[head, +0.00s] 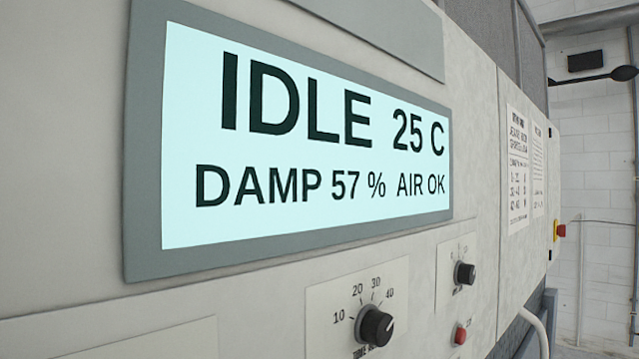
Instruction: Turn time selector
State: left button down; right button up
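The time selector appears to be the larger black knob (375,326) at the lower middle of the head view. It sits on a pale plate (325,300) with a scale marked 10, 20, 30 and 40. The label under the knob is partly hidden and cut short, so I cannot read it fully. The knob has a light pointer line toward its upper right, near the 40 side. Neither of my grippers is in view, and nothing touches the knob.
A lit display (310,150) above reads IDLE 25 C, DAMP 57 %, AIR OK. A smaller black knob (464,273) and a red button (460,335) are to the right. A printed notice (518,170) and a red-yellow switch (559,231) are farther right. The space before the panel looks clear.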

aim_at(373, 326)
jog(key=l, duration=3.05)
jog(key=i, duration=0.05)
